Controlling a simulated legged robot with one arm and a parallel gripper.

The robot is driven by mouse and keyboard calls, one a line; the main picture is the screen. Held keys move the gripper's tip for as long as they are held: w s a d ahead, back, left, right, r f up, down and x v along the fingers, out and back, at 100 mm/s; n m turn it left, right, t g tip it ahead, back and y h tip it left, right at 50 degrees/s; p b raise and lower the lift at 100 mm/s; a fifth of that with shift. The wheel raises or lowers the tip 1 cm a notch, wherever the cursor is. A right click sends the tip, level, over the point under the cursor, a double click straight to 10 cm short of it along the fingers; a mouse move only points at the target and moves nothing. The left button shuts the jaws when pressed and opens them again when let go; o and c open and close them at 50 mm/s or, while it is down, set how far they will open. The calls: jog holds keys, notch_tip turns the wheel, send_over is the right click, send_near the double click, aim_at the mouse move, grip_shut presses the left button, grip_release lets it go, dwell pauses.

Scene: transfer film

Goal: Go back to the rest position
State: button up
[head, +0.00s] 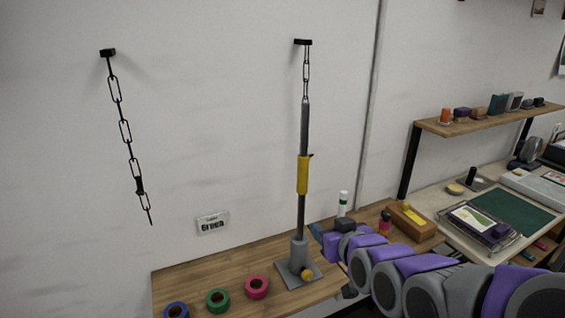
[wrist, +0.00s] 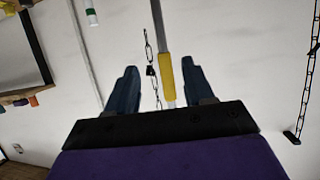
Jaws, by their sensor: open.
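My gripper (wrist: 163,75) is open, with its two dark blue fingers apart and nothing held between them. In the wrist view, which is upside down, the grey pole with a yellow sleeve (wrist: 165,75) and a hanging chain (wrist: 151,70) show between the fingers; I cannot tell how far beyond them they are. In the head view my gripper (head: 317,235) is low beside the pole (head: 304,130), just right of it, partly hidden by my purple and grey arm. The pole stands upright on a grey base, below a chain (head: 306,72) hanging from a wall mount.
A second chain (head: 124,130) hangs on the wall at left. The wooden bench (head: 190,270) holds several tape rolls (head: 257,287), a white bottle (head: 343,204) and a wooden box (head: 408,222). A wall shelf (head: 480,122) and a cluttered desk stand at right.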

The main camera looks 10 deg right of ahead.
jog(key=s+a+f+g+h, duration=0.1)
jog(key=s+f+g, duration=0.3)
jog(key=s, duration=0.3)
jog(key=s+f+m+g, duration=0.1)
jog(key=s+f+g, duration=0.2)
jog(key=s, duration=0.4)
jog(key=s+a+f+g+h, duration=0.1)
jog(key=s+f+g, duration=0.3)
jog(key=s, duration=0.3)
jog(key=s+a+g, duration=0.1)
jog(key=s+g, duration=0.3)
jog(key=s, duration=0.9)
jog(key=shift+r+m, duration=0.35)
jog(key=shift+m, duration=0.05)
jog(key=shift+o, duration=0.5)
jog(key=shift+w, duration=0.1)
